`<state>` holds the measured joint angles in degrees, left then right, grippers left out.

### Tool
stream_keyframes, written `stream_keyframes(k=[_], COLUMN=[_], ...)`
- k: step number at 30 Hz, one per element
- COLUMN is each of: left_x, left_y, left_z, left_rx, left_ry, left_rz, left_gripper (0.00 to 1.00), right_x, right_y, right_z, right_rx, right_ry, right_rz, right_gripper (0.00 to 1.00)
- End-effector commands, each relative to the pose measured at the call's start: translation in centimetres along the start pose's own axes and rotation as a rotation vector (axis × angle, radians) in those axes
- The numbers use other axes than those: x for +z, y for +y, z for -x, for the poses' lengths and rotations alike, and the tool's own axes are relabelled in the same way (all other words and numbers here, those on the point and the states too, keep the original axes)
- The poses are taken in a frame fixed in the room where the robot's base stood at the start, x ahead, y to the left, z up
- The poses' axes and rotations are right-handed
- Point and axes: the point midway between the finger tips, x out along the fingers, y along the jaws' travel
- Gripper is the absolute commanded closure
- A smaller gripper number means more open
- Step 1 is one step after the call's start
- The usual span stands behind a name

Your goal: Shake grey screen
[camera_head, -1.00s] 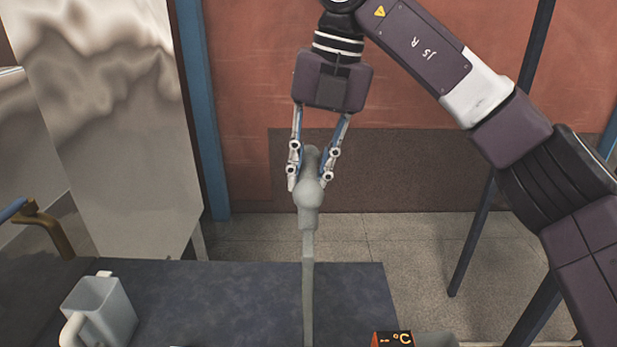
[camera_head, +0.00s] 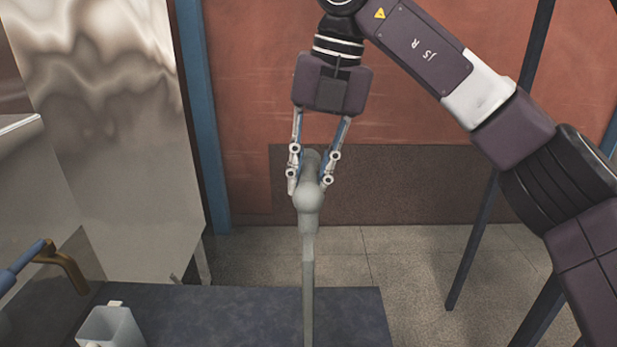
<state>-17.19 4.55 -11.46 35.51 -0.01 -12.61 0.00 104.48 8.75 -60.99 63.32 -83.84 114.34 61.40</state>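The grey screen (camera_head: 308,205) shows as a grey piece with a rounded knob at its upper end and a long narrow strip running down, seen nearly edge-on. My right gripper (camera_head: 312,180) is shut on its upper end, one finger on each side. The strip hangs in front of the dark table and its lower end runs out of the picture. My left gripper is not in view.
A dark blue table (camera_head: 220,305) fills the lower part. A grey-white jug (camera_head: 112,328) stands at its left, partly cut off. A brown tap (camera_head: 66,262) and a shiny metal panel (camera_head: 110,140) are at the left. Tiled floor (camera_head: 410,260) is clear beyond the table.

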Motion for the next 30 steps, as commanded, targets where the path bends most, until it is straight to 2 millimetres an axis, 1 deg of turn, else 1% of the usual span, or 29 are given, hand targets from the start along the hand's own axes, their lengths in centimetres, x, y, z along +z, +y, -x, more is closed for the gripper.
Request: stream_keyframes(k=[1,30], left_x=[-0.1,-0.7], left_y=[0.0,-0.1], left_z=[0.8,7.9], left_rx=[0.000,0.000], left_ry=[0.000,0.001], left_rz=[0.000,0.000], left_gripper=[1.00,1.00], right_x=[0.0,0.0], right_y=[0.2,1.7], right_z=[0.9,8.4], right_rx=[0.001,0.001], right_ry=[-0.001,-0.001], right_rz=[0.000,0.001], right_gripper=[1.00,1.00])
